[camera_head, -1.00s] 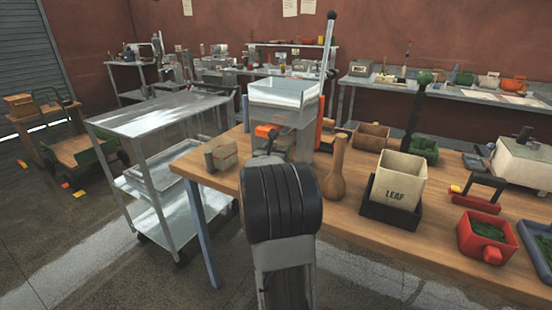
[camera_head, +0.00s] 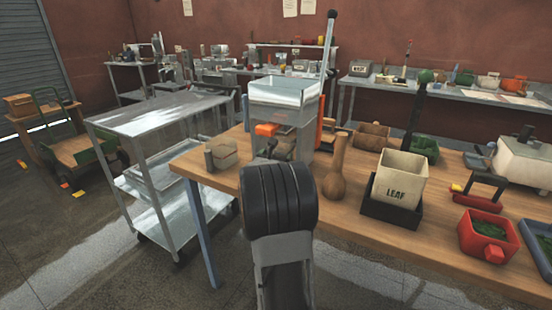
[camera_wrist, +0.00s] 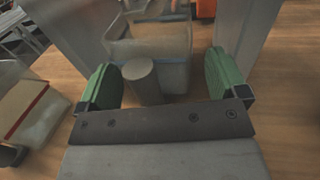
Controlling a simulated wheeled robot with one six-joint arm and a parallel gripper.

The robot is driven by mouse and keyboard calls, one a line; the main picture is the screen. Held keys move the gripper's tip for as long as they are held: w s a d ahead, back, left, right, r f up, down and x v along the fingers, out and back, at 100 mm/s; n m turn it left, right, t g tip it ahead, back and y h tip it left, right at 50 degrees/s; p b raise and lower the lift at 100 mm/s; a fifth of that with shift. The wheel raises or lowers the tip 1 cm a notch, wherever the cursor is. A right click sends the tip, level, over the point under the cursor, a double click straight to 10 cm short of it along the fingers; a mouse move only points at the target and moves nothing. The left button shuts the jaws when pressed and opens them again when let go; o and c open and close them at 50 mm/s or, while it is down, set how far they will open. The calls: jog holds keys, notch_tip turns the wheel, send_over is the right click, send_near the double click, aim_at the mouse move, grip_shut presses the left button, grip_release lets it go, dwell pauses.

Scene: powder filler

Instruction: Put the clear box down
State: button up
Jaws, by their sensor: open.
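In the wrist view a clear box (camera_wrist: 178,47) with a grey cylindrical handle (camera_wrist: 142,82) sits on the wooden table between the grey metal side walls of the filler (camera_wrist: 238,40). My gripper (camera_wrist: 164,78) is open, with one green pad on each side of the handle. The handle is nearer the left pad, with a clear gap to the right pad. In the head view the filler (camera_head: 285,92) stands at the table's back left. My arm hides the gripper and the box between the walls there.
A second box (camera_head: 224,152) with a handle stands at the table's left end; it also shows in the wrist view (camera_wrist: 38,108). A wooden pestle-like tool (camera_head: 335,175) and the LEAF bin (camera_head: 398,180) stand right of my arm. A steel cart (camera_head: 140,118) is left of the table.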

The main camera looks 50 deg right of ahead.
jog(key=shift+r+p, duration=0.3)
jog(key=shift+p, duration=0.05)
jog(key=v, duration=1.1)
jog(key=shift+w+f+b, duration=0.1)
jog(key=shift+f+b, duration=0.05)
jog(key=shift+b, duration=0.2)
jog(key=shift+s+a, duration=0.35)
jog(key=shift+a, duration=0.2)
jog(key=shift+s+a+m+g, duration=0.15)
jog(key=shift+s+m+g, duration=0.25)
jog(key=shift+m, duration=0.3)
jog(key=s+a+f+m+g+y, duration=0.6)
jog(key=a+m, duration=0.4)
jog(key=m, duration=0.3)
jog(key=s+a+f+m+t+y, duration=0.1)
jog(key=a+m+y, duration=0.3)
jog(key=a, duration=0.5)
jog(key=s+a+f+m+t+y, duration=0.1)
jog(key=a+m+y, duration=0.3)
jog(key=a, duration=0.5)
jog(key=shift+s+a+f+m+y, duration=0.3)
jog(key=shift+s+y, duration=0.5)
jog(key=shift+y, duration=0.4)
